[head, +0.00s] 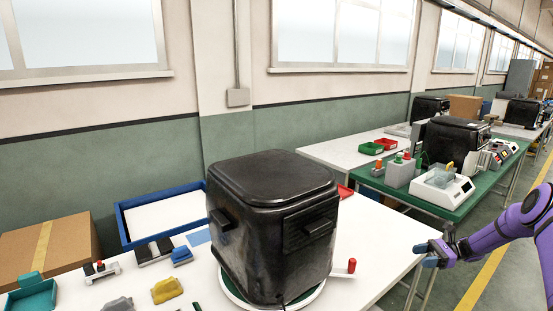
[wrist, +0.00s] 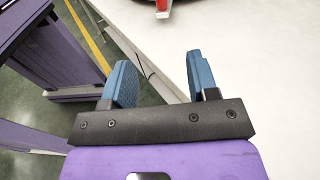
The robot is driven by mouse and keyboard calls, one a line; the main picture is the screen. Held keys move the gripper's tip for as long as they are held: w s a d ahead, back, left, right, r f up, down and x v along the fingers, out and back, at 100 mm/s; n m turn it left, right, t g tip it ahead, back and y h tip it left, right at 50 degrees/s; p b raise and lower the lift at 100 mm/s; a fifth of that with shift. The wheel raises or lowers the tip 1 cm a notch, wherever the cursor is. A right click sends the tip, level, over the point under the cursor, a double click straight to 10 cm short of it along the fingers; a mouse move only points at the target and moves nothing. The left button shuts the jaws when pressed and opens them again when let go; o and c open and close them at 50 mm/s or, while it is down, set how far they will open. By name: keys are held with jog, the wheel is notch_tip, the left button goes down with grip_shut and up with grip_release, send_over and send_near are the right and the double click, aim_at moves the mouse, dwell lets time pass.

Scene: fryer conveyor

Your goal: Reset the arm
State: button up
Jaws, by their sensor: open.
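My arm is purple and reaches in from the right of the head view. My gripper (head: 432,254) is beside the right edge of the white table (head: 375,235). In the wrist view my gripper (wrist: 160,80) shows two blue fingers spread apart with nothing between them. The table edge and part of the white top lie beyond the fingers. A large black box-shaped machine (head: 275,220) stands on the table on a round base, to the left of my gripper and apart from it.
A red-topped handle (head: 351,265) sticks out beside the machine; a red part (wrist: 162,8) shows at the wrist view's top. A blue-rimmed tray (head: 125,225), cloths and small devices lie left. A green table (head: 440,195) with equipment stands behind. Floor is open at right.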

jog(key=s+a+r+n+g+h, duration=0.1)
jog(key=a+r+n+h, duration=0.25)
jog(key=r, duration=0.55)
jog(key=s+a+r+n+g+h, duration=0.15)
jog(key=a+r, duration=0.35)
jog(key=r, duration=0.5)
jog(key=s+a+r+n+h, duration=0.2)
jog(key=s+a+r+h, duration=0.15)
jog(key=r, duration=0.35)
jog(key=s+a+r+n+h, duration=0.2)
jog(key=s+a+r+h, duration=0.1)
jog(key=s+r, duration=0.3)
jog(key=s+a+r+n+t+h, duration=0.3)
jog(key=s+a+r+n, duration=0.15)
jog(key=s+r, duration=0.7)
jog(key=s+n+t+h, duration=0.2)
jog(key=s+n+t, duration=0.2)
jog(key=s, duration=1.4)
jog(key=shift+s+a+f+t+h, duration=0.2)
jog(key=shift+f+t+h, duration=0.2)
jog(key=shift+t, duration=0.25)
